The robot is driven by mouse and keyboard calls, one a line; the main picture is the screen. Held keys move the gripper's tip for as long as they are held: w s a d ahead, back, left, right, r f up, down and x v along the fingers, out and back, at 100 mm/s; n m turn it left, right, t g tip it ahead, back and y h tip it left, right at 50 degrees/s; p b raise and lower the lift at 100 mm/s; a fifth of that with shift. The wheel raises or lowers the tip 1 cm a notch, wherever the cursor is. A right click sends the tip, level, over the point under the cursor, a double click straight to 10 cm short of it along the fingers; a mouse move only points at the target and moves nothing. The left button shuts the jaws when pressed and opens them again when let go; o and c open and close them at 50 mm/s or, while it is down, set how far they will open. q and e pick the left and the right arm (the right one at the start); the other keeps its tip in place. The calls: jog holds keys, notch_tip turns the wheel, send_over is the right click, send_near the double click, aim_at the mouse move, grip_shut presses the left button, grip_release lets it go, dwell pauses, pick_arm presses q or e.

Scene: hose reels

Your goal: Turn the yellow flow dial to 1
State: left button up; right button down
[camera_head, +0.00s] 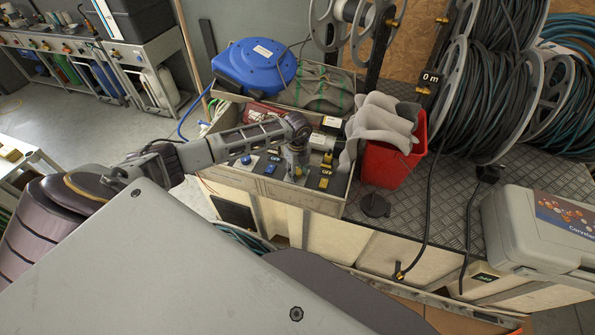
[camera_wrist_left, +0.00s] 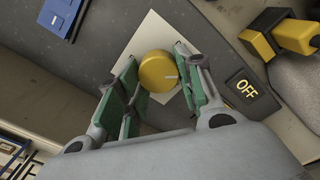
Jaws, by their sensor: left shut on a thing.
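The yellow flow dial (camera_wrist_left: 155,68) is a round yellow knob on a pale square plate (camera_wrist_left: 151,30) in the left wrist view. A short light mark shows near its right edge. My left gripper (camera_wrist_left: 156,84) has its green pads on either side of the dial and is shut on it. In the head view my left gripper (camera_head: 298,172) points down at the grey panel of the box on the bench, and it hides the dial there. No number scale around the dial is readable. My right gripper is not in view.
An OFF label (camera_wrist_left: 247,90) and a yellow-and-black switch (camera_wrist_left: 285,35) sit right of the dial. A red bin (camera_head: 390,160) with grey pieces stands right of the panel. A blue reel (camera_head: 254,66) lies behind, and large hose reels (camera_head: 500,90) stand at the back right.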

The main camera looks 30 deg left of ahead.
aim_at(297, 172)
pick_arm(q)
jog(key=o, duration=1)
jog(key=shift+o, duration=0.2)
notch_tip(297, 172, up, 12)
dwell(0.9)
